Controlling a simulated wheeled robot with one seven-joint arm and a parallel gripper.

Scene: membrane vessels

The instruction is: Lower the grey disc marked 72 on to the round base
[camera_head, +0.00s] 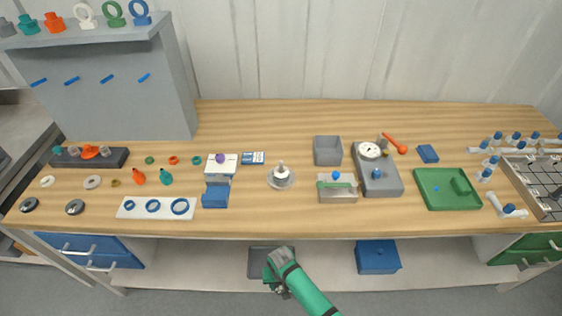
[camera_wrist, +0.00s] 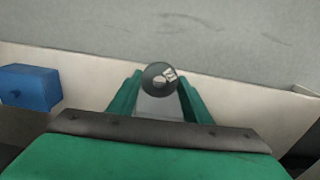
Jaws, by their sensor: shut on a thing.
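My gripper (camera_head: 275,272) is below the table's front edge, in front of the lower shelf. The number on the label is too small to read. The disc cannot be made out in the head view. A round grey-white base (camera_head: 289,183) with an upright white post stands on the middle of the table, well above and apart from my gripper. Nothing is seen lying around the post.
A grey bin (camera_head: 257,262) and a blue box (camera_head: 377,257) are on the lower shelf. On the table, a blue stand (camera_head: 215,197) is left of the base, and a grey open box (camera_head: 328,151) and a grey block (camera_head: 338,194) are right. The wood directly before the base is clear.

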